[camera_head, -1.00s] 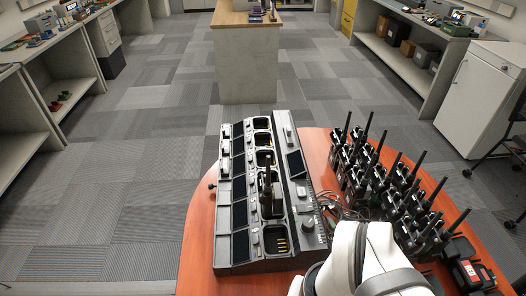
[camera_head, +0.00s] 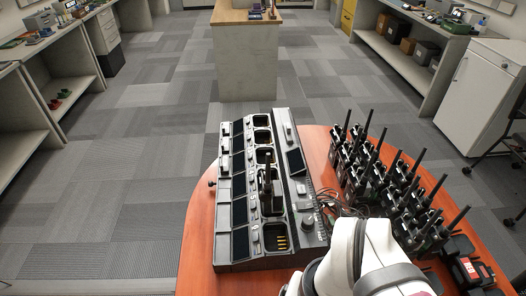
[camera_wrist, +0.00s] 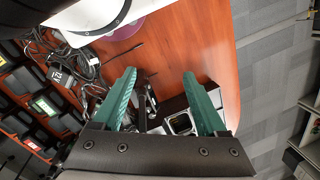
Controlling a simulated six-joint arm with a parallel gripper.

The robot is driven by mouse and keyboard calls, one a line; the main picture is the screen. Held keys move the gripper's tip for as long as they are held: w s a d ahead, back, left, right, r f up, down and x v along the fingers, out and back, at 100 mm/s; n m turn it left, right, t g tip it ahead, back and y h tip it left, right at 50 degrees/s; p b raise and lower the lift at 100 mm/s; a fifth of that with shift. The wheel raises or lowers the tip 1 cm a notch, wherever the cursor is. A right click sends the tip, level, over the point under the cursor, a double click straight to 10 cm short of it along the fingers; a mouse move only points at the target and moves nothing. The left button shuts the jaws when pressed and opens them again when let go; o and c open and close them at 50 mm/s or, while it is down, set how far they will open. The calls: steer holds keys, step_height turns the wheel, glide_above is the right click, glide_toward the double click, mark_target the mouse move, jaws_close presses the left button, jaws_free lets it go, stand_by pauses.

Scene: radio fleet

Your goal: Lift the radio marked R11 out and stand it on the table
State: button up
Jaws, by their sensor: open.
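A long dark charger (camera_head: 223,228) stands on the red-orange table in the head view, with a column of bays. One dark radio (camera_head: 267,190) stands upright in one of its bays, antenna up; the bays above and the nearest bay look empty. No R11 mark is readable. In the wrist view my gripper (camera_wrist: 159,76) is open, with two teal fingers spread apart. Between and beyond the fingers are part of the charger (camera_wrist: 180,122) and a narrow dark upright shape that may be the radio. Nothing is visibly held. My gripper does not show in the head view.
Many upright radios (camera_head: 390,180) with antennas crowd the table's right side. Loose cables (camera_head: 335,200) lie between them and the charger. A red-marked device (camera_head: 468,270) lies at the right front. The table (camera_head: 200,245) is bare left of the charger.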

mark_target(273, 202)
steer(key=w+f+n+t, duration=0.1)
steer(key=w+f, duration=0.3)
steer(key=w, duration=0.4)
steer(key=w+f+n+t+h, duration=0.1)
steer(key=w+f+t, duration=0.2)
steer(key=w, duration=0.5)
steer(key=w+f+n+t, duration=0.1)
steer(key=w+f+t, duration=0.3)
steer(key=w, duration=0.4)
steer(key=shift+a+f+h, duration=0.1)
steer(key=shift+f+h, duration=0.2)
steer(key=shift+h, duration=0.1)
steer(key=w+t, duration=0.1)
steer(key=w+n+t, duration=0.1)
steer(key=w+t, duration=0.2)
steer(key=shift+w+d+r+n, duration=0.25)
steer(key=shift+w+n, duration=0.1)
steer(key=shift+n, duration=0.05)
steer(key=shift+w+a+r+n+t, duration=0.15)
steer(key=shift+w+r+n+t, duration=0.2)
steer(key=shift+t, duration=0.45)
steer(key=x, duration=0.5)
steer(key=shift+r, duration=0.1)
jaws_close()
steer(key=shift+w, duration=0.1)
